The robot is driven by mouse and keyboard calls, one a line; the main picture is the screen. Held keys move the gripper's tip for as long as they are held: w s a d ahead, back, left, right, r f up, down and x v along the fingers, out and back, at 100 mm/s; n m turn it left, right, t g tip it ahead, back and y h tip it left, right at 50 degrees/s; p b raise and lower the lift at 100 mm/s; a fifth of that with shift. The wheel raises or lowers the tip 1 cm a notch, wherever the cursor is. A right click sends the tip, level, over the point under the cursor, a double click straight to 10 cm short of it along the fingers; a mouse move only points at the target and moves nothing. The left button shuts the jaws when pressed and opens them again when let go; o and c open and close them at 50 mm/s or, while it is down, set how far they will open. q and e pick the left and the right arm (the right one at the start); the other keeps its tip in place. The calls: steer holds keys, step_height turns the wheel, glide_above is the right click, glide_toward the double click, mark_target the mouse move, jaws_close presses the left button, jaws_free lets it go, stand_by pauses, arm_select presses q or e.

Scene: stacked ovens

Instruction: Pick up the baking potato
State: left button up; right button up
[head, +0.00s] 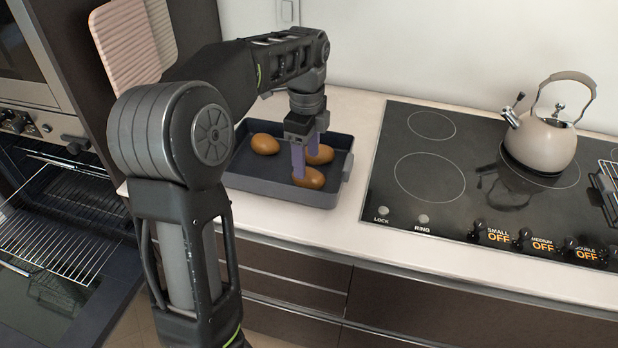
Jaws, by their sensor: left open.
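Three brown baking potatoes lie in a dark grey baking tray (262,190) on the counter. One potato (265,143) is at the tray's left. A second potato (321,154) is at the right, partly hidden by my gripper. A third potato (310,178) is nearest the tray's front right. My left gripper (305,166) points down into the tray with its purple fingers apart. The fingers are over or beside the two right potatoes; I cannot tell if they touch either. My right gripper does not show.
A black cooktop (430,180) with a beige kettle (540,140) stands to the right of the tray. An open oven with a wire rack (60,238) is at the left. Pink and beige boards (128,40) lean behind my arm. Drawers lie below the counter.

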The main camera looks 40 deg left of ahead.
mark_target(308, 171)
arm_select(q)
steer(key=f, duration=0.5)
steer(key=shift+d+f+p, duration=0.1)
steer(key=shift+d+p, duration=0.15)
steer(key=shift+p, duration=0.15)
steer(key=shift+c, duration=0.3)
steer(key=c, duration=1.2)
step_height(308, 171, up, 10)
steer(key=shift+r, duration=0.1)
stand_by(0.6)
